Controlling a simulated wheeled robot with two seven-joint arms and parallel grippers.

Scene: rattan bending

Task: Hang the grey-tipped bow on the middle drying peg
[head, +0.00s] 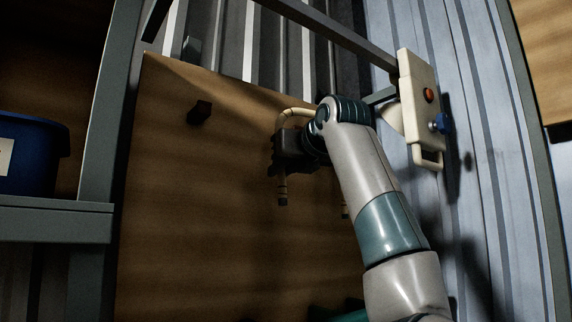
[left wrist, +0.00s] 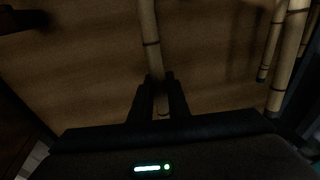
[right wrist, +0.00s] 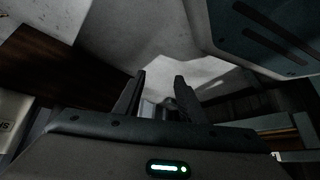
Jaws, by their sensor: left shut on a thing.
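A pale cane bow (head: 296,111) arches over my left gripper (head: 284,160) in the head view, in front of the brown board. One leg hangs below the gripper and ends in a dark grey tip (head: 283,201); another cane end (head: 345,211) shows beside my arm. In the left wrist view my left gripper (left wrist: 161,82) is shut on a cane leg (left wrist: 150,40). More cane legs (left wrist: 290,60) hang at the right there. A dark peg (head: 200,112) sticks out of the board, left of the bow; other pegs cannot be made out. My right gripper (right wrist: 160,78) is open and empty.
The brown board (head: 190,220) is clear at its lower left. A blue tub (head: 32,153) stands on a grey shelf (head: 50,221) at the left. A pale control box (head: 417,100) with a red button and blue knob is at the right, near my arm.

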